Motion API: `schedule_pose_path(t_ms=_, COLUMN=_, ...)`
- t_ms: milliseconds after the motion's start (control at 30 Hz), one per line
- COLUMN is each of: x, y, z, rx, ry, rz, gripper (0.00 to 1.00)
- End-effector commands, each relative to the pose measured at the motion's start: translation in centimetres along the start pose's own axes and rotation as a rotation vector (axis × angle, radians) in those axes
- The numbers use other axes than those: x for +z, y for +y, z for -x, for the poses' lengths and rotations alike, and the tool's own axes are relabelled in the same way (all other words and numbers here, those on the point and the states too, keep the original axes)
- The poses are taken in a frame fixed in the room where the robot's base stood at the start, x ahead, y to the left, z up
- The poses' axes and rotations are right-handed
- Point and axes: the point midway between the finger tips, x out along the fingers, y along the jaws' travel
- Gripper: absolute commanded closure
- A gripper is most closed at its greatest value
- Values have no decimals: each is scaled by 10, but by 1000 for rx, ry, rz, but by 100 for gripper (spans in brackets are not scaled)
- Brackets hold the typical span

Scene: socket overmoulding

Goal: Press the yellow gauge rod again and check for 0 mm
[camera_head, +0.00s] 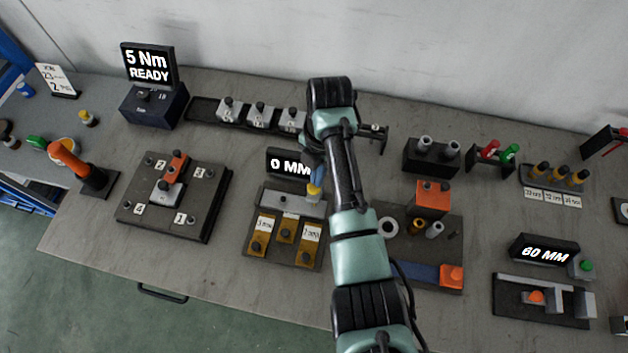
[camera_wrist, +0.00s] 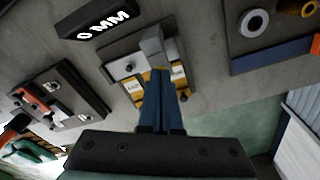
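The yellow gauge rod (camera_head: 314,191) stands at the right end of the grey bar on the gauge fixture (camera_head: 268,184). My gripper (camera_head: 317,178) is right above the rod, its blue fingers pointing down at the rod's top. Whether the fingertips touch it or sit just above it I cannot tell. In the wrist view my gripper's two blue fingers (camera_wrist: 162,76) lie side by side, closed, with nothing visible between them, and they cover most of the rod. The gauge display (camera_head: 289,163) reads 0 MM; it also shows in the wrist view (camera_wrist: 103,20).
Yellow labelled shims (camera_head: 285,230) lie at the front of the fixture. A numbered plate (camera_head: 198,222) is to the left, and a fixture with orange blocks (camera_head: 432,200) to the right. The 5 Nm READY display (camera_head: 149,65) and a 60 MM display (camera_head: 545,250) stand farther out.

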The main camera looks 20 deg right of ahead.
Motion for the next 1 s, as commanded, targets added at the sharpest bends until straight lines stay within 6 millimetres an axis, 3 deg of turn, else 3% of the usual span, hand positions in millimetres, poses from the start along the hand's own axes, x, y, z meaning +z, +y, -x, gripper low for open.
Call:
schedule_pose_path(t_ms=33, x=6, y=-8, z=-13, rx=-17, ry=4, rz=-12, gripper=100)
schedule_pose_path(t_ms=167, x=21, y=-8, z=-8, rx=-17, ry=5, rz=-14, gripper=100)
schedule_pose_path(t_ms=567, x=23, y=-5, z=6, rx=-11, ry=5, rz=-10, gripper=100)
schedule_pose_path(t_ms=767, x=26, y=-4, z=41, rx=-7, ry=2, rz=-9, gripper=100)
schedule_pose_path(t_ms=1000, x=26, y=-5, z=100, rx=-16, ry=8, rz=-12, gripper=100)
